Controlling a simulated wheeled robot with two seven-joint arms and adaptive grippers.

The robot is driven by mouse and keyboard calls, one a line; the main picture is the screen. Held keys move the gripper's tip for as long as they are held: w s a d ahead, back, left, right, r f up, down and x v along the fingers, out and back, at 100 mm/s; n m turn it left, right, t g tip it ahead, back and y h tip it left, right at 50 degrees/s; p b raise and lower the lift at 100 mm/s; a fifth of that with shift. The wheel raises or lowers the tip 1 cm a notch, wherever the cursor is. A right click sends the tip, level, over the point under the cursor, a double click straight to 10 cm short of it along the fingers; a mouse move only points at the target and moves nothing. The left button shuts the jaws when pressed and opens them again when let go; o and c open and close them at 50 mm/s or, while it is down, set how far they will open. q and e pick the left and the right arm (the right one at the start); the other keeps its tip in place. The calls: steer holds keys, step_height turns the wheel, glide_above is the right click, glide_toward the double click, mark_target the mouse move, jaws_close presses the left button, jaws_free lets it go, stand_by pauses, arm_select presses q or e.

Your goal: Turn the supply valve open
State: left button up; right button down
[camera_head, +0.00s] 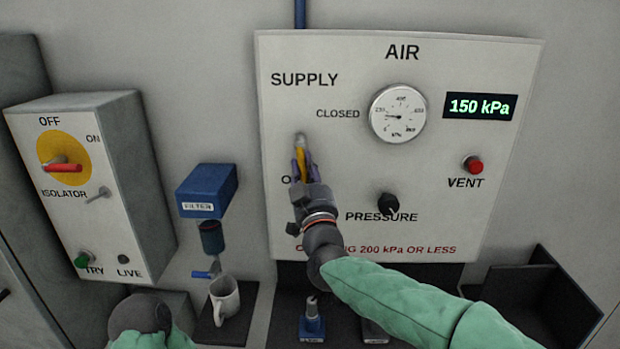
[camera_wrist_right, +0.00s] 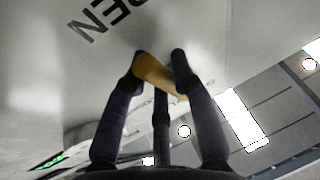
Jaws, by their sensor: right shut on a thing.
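The yellow supply valve handle (camera_head: 300,158) is on the white AIR panel (camera_head: 350,75), below the SUPPLY label. It points down from its pivot, toward the label that starts with O. My right gripper (camera_head: 301,168) is shut on it and hides part of that label. In the right wrist view the fingers (camera_wrist_right: 160,80) close around the yellow handle (camera_wrist_right: 160,76), near the letters PEN. The gauge (camera_head: 397,114) and the display (camera_head: 479,106) are right of the valve; the display reads 150 kPa. My left gripper (camera_head: 160,316) is partly visible at the bottom left, its jaws unclear.
The isolator box (camera_head: 120,150) with a red handle stands at left. A blue filter unit (camera_head: 207,190) and a white mug (camera_head: 224,300) are left of the panel. A black pressure knob (camera_head: 388,203) and red vent button (camera_head: 473,165) sit right of my right gripper.

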steer(key=shift+a+f+m+h+b, duration=0.25)
steer(key=shift+a+m+h+b, duration=0.3)
steer(key=shift+m, duration=0.35)
steer(key=shift+d, duration=0.15)
steer(key=c, duration=1.3)
jaws_free()
steer(key=shift+r, duration=0.1)
steer(key=shift+t, duration=0.3)
steer(key=v, duration=1.2)
